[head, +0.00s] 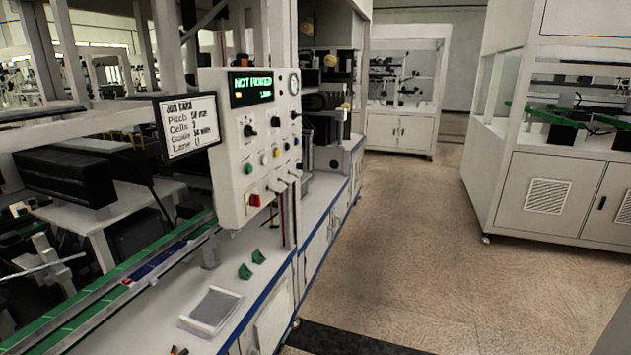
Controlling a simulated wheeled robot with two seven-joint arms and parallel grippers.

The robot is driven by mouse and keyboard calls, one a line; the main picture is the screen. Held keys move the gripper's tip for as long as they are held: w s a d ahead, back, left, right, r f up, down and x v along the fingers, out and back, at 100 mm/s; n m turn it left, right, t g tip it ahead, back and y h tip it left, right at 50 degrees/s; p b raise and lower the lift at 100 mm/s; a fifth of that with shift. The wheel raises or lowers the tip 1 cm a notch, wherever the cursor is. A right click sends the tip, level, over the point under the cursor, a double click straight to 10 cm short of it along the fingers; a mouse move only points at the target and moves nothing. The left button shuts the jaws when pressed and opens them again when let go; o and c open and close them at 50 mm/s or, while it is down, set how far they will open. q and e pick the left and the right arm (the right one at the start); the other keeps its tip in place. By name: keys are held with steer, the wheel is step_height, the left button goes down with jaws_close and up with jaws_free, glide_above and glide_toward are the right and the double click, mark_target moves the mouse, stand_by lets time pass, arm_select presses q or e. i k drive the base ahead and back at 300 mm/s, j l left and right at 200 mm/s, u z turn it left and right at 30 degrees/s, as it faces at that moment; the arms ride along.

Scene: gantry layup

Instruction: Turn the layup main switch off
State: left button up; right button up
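The layup control panel (235,165) is a pale box at centre left, seen at an angle. Its green-lit display (251,88) reads something like "NOT HOMED". A red switch (255,200) sits low on the panel's front. Black rotary knobs (250,130) and small coloured buttons (249,168) sit above it. The switch labels are too small to read, so I cannot tell for sure which one is the main switch or how it is set. Neither of my grippers can be made out in the head view.
A job card (189,125) stands left of the panel. White cabinets (545,195) stand at right. The floor (410,240) between is clear.

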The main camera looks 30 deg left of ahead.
mark_target(254, 201)
steer(key=i+u, duration=0.2)
steer(key=i, duration=0.25)
steer(key=i+l+u, duration=0.25)
steer(key=i, duration=0.2)
steer(key=i+l+u, duration=0.2)
steer(key=i, duration=0.2)
